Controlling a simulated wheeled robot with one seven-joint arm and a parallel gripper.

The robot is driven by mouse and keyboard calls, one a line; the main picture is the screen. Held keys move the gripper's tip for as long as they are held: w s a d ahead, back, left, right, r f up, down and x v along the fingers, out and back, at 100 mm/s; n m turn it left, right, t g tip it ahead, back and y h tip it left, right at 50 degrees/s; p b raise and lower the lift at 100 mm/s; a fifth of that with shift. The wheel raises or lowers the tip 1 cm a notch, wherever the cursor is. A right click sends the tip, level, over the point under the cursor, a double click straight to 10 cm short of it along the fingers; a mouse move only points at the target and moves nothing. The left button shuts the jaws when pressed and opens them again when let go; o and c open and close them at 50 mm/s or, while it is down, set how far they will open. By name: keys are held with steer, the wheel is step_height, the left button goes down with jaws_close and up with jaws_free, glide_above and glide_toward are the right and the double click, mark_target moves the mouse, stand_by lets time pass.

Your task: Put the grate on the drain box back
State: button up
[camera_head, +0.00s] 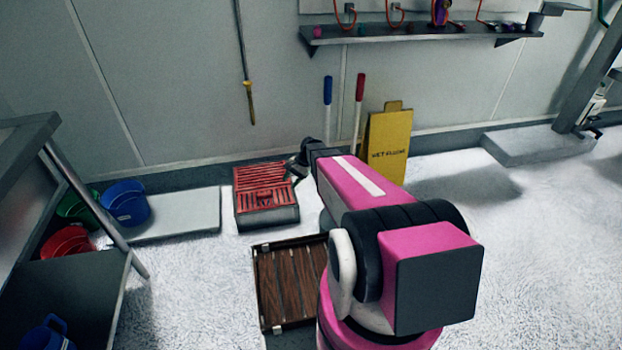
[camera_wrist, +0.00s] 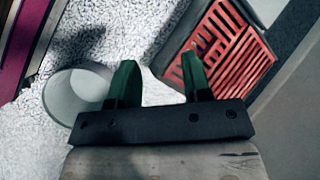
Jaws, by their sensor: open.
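The red slatted grate (camera_head: 263,178) lies on top of the dark grey drain box (camera_head: 268,218) on the floor near the back wall. In the wrist view the grate (camera_wrist: 222,50) is at the upper right, within the grey rim of the drain box (camera_wrist: 180,40). I cannot tell whether it sits fully flush. My gripper (camera_head: 297,170) is at the right back edge of the box, partly hidden by my pink arm. In the wrist view its green fingers (camera_wrist: 156,78) are apart with nothing between them. The right finger is close to the box's edge.
A brown slatted crate (camera_head: 290,280) lies in front of the box, partly behind my arm. A yellow wet-floor sign (camera_head: 388,142) and red and blue handles stand behind. Buckets (camera_head: 125,203) are at left. A pale round hollow object (camera_wrist: 75,95) shows beside the left finger.

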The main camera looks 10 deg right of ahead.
steer(key=s+d+r+n+t+h, duration=0.1)
steer(key=s+d+r+n+h, duration=0.1)
steer(key=s+r, duration=0.6)
steer(key=s+d+r+n+h, duration=0.3)
steer(key=s+r+n, duration=0.3)
steer(key=s, duration=0.3)
steer(key=shift+s+r+t+h, duration=0.2)
steer(key=shift+r+t+h, duration=0.2)
steer(key=shift+r+h, duration=0.4)
steer(key=shift+d, duration=0.1)
